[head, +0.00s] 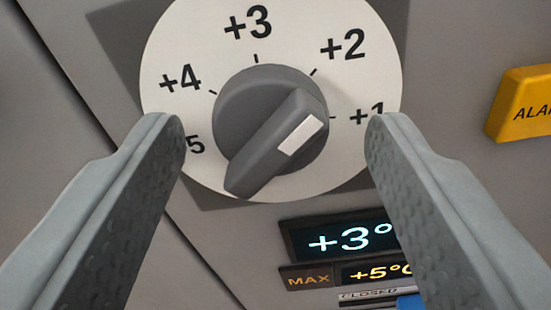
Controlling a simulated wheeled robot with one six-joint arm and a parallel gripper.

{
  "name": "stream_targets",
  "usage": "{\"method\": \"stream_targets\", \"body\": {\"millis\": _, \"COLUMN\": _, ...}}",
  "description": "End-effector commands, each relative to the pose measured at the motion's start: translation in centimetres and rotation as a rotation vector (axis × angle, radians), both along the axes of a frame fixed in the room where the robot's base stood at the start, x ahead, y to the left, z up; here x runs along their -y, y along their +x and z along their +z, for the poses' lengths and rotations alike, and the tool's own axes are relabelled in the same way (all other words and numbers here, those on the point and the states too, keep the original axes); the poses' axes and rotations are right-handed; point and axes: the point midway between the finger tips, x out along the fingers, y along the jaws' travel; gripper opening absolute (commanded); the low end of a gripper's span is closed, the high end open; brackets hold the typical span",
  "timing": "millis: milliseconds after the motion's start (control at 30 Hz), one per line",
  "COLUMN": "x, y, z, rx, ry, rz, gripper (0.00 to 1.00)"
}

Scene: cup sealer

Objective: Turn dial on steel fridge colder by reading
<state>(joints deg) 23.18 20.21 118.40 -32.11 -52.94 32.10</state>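The dial (268,120) is a dark grey round knob with a raised bar grip, on a white round scale plate (205,40) marked +1 to +5. The bar lies tilted from lower left to upper right. Its end with the white mark (300,134) is at the upper right, on the side of +1 and +2; its exact reading is hard to tell at this angle. My gripper (277,125) is open, one finger on each side of the knob, with a gap to it on both sides. A display (345,238) below reads +3°, its right end hidden by my right finger.
A lower display reads MAX (308,281) and +5°C. Below it is a label reading CLOSED (370,293), partly covered. A yellow alarm tag or button (522,103) is at the right edge. A dark panel seam runs down the left.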

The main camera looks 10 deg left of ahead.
Motion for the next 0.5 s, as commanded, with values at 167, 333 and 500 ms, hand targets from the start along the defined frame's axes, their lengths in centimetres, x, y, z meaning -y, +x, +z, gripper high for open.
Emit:
{"method": "stream_targets", "body": {"millis": 167, "x": 0.0, "y": 0.0, "z": 0.2, "rx": 0.003, "ry": -0.001, "rz": 0.0, "gripper": 0.59}}
{"method": "stream_targets", "body": {"millis": 333, "x": 0.0, "y": -0.2, "z": 0.2, "rx": 0.004, "ry": -0.001, "rz": 0.0, "gripper": 0.59}}
{"method": "stream_targets", "body": {"millis": 500, "x": 0.1, "y": -2.2, "z": 0.3, "rx": 0.005, "ry": -0.002, "rz": -0.001, "gripper": 0.59}}
